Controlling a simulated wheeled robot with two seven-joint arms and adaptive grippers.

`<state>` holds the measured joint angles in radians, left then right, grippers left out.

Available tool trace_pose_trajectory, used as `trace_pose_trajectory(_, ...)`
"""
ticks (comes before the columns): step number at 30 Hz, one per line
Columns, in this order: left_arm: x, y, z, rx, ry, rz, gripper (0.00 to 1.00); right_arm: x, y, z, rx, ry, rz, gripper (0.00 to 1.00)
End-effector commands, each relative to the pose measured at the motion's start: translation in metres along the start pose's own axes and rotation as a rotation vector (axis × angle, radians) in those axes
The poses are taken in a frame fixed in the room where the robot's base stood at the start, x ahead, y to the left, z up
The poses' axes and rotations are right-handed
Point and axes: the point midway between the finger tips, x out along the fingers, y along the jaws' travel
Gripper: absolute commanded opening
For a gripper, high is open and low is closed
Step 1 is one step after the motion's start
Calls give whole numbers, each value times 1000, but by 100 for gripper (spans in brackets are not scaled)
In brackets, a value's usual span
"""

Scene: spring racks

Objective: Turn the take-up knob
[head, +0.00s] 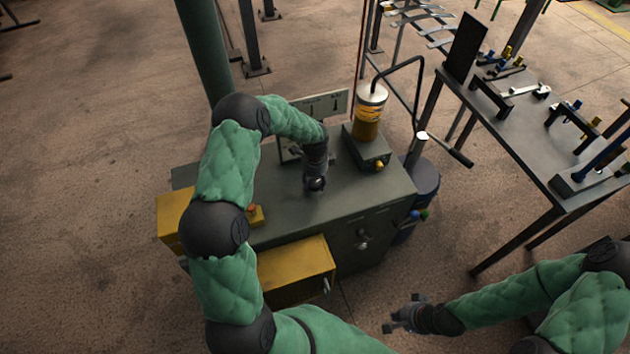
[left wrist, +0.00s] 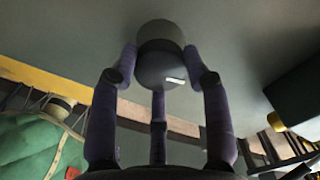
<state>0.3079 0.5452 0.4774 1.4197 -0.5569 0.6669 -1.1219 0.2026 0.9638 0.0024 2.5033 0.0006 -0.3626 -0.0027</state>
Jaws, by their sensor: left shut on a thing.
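The take-up knob (left wrist: 158,50) is a dark grey cylinder with a short white mark near its lower edge, seen in the left wrist view. My left gripper (left wrist: 161,72) has its purple-grey fingers around the knob, touching its sides. In the head view my left gripper (head: 316,184) reaches down over the top of the grey cabinet (head: 355,205); the knob is mostly hidden there by the gripper. My right gripper (head: 403,315) is apart from the cabinet, low in the head view, with its fingers spread and nothing between them.
A yellow cylinder on a block (head: 368,115) stands at the cabinet's right back, and an upright panel (head: 322,106) behind my left arm. A yellow box (head: 296,262) juts from the cabinet's front. A dark workbench (head: 545,150) with tools stands at right.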

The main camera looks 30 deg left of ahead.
Motion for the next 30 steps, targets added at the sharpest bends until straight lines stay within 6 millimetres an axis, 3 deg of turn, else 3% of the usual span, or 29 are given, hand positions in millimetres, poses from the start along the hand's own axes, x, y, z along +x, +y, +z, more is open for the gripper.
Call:
trace_pose_trajectory(1, 0, 0, 0, 0, 0, -1, 56, 0, 0, 0, 0, 0, 0, 0)
trace_pose_trajectory(3, 0, 0, 0, 0, 0, -1, 72, 0, 0, 0, 0, 0, 0, 0)
trace_pose_trajectory(17, -9, -1, 0, -1, 0, -2, 72, 0, 0, 0, 0, 0, 0, 0)
trace_pose_trajectory(30, -89, -1, 0, -1, 1, -3, 72, 0, 0, 0, 0, 0, 0, 0)
